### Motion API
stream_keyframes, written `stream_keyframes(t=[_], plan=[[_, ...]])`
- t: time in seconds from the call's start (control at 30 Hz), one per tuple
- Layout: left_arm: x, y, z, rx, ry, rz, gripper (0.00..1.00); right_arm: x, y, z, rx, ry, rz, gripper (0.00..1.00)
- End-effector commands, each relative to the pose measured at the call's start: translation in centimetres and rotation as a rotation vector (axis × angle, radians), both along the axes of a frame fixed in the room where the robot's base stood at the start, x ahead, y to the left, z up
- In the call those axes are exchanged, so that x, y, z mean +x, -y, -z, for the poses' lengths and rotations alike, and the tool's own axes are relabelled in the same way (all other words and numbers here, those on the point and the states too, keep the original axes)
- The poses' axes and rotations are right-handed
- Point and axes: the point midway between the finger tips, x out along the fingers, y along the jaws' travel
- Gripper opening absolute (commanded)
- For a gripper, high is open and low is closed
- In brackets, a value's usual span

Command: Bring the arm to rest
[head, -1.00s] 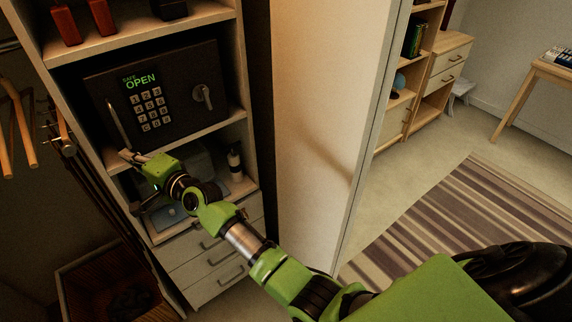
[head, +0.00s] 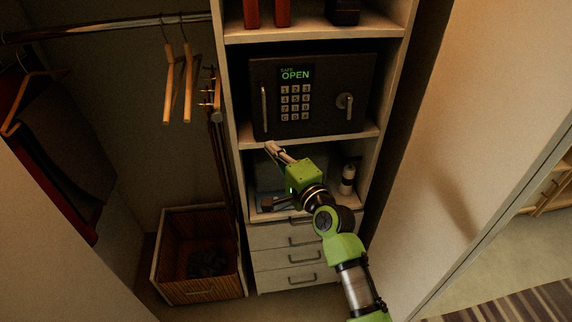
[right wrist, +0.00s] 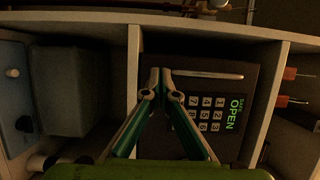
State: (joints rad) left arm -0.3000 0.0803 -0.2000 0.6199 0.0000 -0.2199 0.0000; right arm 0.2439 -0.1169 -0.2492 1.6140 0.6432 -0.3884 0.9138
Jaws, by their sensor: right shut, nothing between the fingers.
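My right gripper (head: 270,149) is in front of the wardrobe shelves, just below the safe in the head view. In the right wrist view its fingertips (right wrist: 158,75) meet, with nothing between them. The dark safe (head: 325,121) stands on a shelf, its display reading "OPEN" and its door appearing flush with the front. The safe also shows behind the fingers in the right wrist view (right wrist: 215,85). My right arm reaches up from the bottom of the head view. My left gripper is in neither view.
Drawers (head: 290,259) are below the shelf, and a bottle (head: 348,178) stands on it. A woven basket (head: 200,290) is on the floor at left, under hangers (head: 187,85). A pale door panel (head: 480,130) stands close on the right.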

Motion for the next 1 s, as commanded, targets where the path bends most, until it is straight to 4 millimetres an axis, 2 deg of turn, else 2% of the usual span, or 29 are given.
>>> stream_keyframes(t=[0.1, 0.3, 0.53, 0.63, 0.67, 0.77, 0.87, 0.9, 0.97, 1.0], plan=[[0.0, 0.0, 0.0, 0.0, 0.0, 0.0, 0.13, -2.2, 1.1, 0.2, -0.002, -0.004, -0.001, 0.0], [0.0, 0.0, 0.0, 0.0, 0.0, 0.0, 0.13, -4.6, 2.3, 0.3, -0.003, -0.006, -0.003, 0.0], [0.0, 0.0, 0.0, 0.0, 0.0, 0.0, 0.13, -5.3, 2.7, 0.4, -0.004, -0.008, -0.004, 0.0], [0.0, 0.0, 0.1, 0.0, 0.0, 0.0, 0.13, -5.3, 2.8, 1.9, -0.029, -0.023, 0.001, 0.0], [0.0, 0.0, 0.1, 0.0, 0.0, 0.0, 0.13, -5.3, 2.9, 2.9, -0.048, -0.032, 0.004, 0.0], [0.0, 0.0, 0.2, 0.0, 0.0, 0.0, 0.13, -5.4, 3.5, 8.0, -0.142, -0.08, 0.015, 0.0], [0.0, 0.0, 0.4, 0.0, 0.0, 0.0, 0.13, -6.4, 4.5, 15.2, -0.281, -0.146, 0.02, 0.0], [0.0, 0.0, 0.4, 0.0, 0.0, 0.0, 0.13, -7.1, 5.0, 18.3, -0.343, -0.174, 0.017, 0.0], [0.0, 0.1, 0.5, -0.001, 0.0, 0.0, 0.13, -8.3, 5.8, 22.7, -0.435, -0.213, 0.007, 0.0], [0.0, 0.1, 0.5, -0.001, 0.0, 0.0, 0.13, -9.3, 6.4, 25.6, -0.495, -0.239, -0.003, 0.0]])
